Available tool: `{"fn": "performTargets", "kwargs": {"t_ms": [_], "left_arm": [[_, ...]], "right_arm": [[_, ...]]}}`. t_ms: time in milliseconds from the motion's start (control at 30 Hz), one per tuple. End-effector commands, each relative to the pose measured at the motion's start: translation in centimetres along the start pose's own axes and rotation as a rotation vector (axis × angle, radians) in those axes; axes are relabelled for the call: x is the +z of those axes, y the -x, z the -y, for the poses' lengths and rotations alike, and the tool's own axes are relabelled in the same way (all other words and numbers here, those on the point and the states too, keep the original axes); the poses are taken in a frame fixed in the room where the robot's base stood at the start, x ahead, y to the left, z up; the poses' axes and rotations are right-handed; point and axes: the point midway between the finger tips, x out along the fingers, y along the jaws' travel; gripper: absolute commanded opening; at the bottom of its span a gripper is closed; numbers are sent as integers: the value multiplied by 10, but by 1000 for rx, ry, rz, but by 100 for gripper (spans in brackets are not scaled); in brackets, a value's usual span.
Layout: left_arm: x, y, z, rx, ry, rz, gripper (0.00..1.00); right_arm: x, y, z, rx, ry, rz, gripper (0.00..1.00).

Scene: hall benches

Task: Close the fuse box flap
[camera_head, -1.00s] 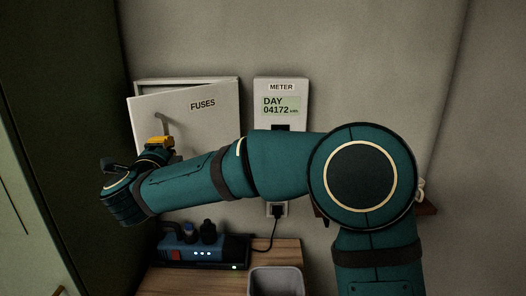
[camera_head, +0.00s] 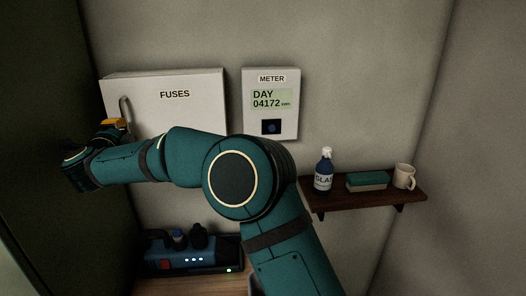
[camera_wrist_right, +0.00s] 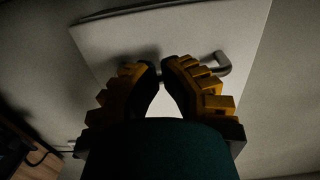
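The white fuse box flap (camera_head: 172,112), marked FUSES, lies flat or almost flat over its box on the wall; any thin gap left is too dark to judge. Its grey bar handle (camera_head: 124,104) is near the flap's left edge, and a bent end of the handle shows in the right wrist view (camera_wrist_right: 221,63). My right gripper (camera_head: 112,122) is at the handle's lower part. In the right wrist view its yellow-and-black fingers (camera_wrist_right: 161,70) have their tips close together in front of the flap; I see nothing clearly held. My left gripper is not in view.
The meter (camera_head: 271,122) hangs just right of the fuse box. A wooden shelf (camera_head: 350,198) holds a spray bottle (camera_head: 323,172), a green-topped block (camera_head: 366,181) and a mug (camera_head: 404,177). Below, a blue device (camera_head: 180,255) stands on a bench, partly behind my arm.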

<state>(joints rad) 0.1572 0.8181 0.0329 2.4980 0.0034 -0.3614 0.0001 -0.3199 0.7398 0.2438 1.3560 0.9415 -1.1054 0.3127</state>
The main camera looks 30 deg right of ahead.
Motion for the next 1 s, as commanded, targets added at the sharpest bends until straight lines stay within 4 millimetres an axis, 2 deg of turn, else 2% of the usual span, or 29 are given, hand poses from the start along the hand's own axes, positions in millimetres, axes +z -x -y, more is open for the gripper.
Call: {"fn": "performTargets", "kwargs": {"t_ms": [300,1000], "left_arm": [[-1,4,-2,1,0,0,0],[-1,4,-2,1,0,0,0]], "right_arm": [[2,-11,0,0,0,0,0],[2,-7,0,0,0,1,0]]}}
